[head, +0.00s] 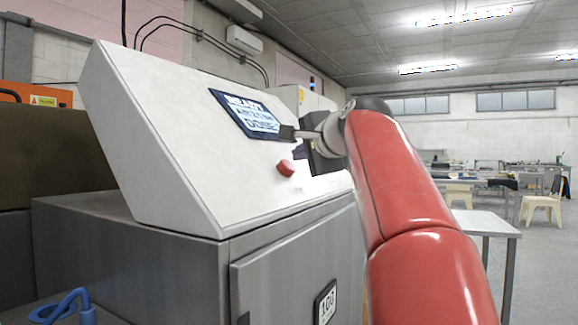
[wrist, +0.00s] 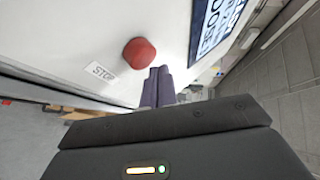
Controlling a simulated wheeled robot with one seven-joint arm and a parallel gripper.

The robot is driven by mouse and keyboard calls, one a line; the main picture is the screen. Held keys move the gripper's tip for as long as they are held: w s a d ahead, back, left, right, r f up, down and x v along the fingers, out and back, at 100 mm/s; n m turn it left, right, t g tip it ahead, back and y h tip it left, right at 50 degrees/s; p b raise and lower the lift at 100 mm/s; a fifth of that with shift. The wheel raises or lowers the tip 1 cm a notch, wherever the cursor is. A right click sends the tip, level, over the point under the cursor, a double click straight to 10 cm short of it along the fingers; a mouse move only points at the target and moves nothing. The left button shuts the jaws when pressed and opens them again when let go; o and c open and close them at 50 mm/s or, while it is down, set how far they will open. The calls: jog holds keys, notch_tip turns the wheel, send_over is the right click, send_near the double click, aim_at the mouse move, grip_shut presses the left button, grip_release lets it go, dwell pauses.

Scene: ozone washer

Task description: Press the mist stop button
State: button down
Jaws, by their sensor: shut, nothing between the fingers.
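The red stop button (head: 286,168) sits on the sloping white front panel (head: 180,150) of the washer. In the wrist view the red button (wrist: 139,53) shows beside a label reading STOP (wrist: 101,72). My gripper (wrist: 159,72) is shut and empty, with its fingertips just right of and below the button in that view. Whether the tips touch the panel or button I cannot tell. In the head view my gripper (head: 300,150) is in front of the panel, just above and right of the button, partly hidden by my wrist.
A display (head: 245,113) is set in the panel above the button.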

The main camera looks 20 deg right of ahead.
jog(key=shift+w+f, duration=0.1)
jog(key=shift+f, duration=0.05)
dwell(0.5)
jog(key=shift+w+a+f, duration=0.15)
jog(key=shift+a, duration=0.05)
jog(key=shift+w+a+f, duration=0.2)
jog(key=shift+w+f, duration=0.1)
jog(key=shift+f, duration=0.1)
dwell(1.0)
jog(key=shift+r, duration=0.1)
jog(key=shift+s+d+r+p, duration=0.4)
jog(key=shift+s+r, duration=0.15)
jog(key=shift+r, duration=0.05)
jog(key=s+d+r+p, duration=0.2)
jog(key=r, duration=0.1)
jog(key=shift+s+d+r, duration=0.1)
jog(key=shift+s+r, duration=0.15)
jog(key=shift+s, duration=0.1)
dwell(0.9)
